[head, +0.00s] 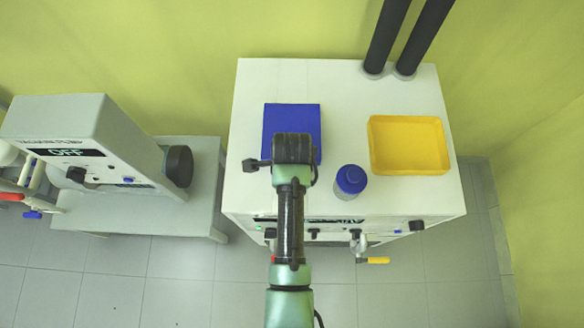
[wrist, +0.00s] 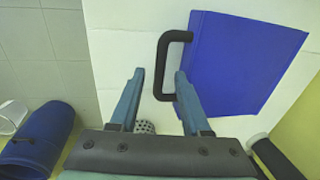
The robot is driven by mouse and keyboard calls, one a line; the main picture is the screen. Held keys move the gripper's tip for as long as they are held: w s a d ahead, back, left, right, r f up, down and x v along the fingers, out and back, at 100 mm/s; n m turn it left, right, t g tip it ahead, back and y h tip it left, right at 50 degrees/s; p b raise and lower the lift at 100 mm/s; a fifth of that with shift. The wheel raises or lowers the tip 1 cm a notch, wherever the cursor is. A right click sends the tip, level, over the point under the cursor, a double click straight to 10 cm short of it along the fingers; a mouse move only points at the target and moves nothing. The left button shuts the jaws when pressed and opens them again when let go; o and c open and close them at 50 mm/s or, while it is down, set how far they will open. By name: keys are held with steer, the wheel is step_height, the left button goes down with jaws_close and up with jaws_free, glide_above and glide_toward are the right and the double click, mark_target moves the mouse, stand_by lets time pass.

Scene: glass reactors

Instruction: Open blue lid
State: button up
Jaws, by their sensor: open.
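The blue lid (head: 290,117) is a flat square panel on top of the white cabinet (head: 340,85). It lies flat and looks shut, and my arm covers its front part in the head view. The lid also fills the right of the wrist view (wrist: 245,60), with a black bar handle (wrist: 163,62) along its near side. My gripper (wrist: 159,76) is open and empty. Its two fingertips lie on either side of the handle in the wrist view; whether they reach down around it I cannot tell. In the head view my wrist hides the handle and fingers.
A blue-capped bottle (head: 350,182) stands right of my arm on the cabinet top. A yellow tray (head: 408,145) is farther right. Two black pipes (head: 405,40) rise at the back. A grey vacuum unit (head: 95,145) stands on a lower table at the left.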

steer(key=shift+f, duration=0.3)
steer(key=shift+c, duration=0.4)
jaws_close()
stand_by(0.9)
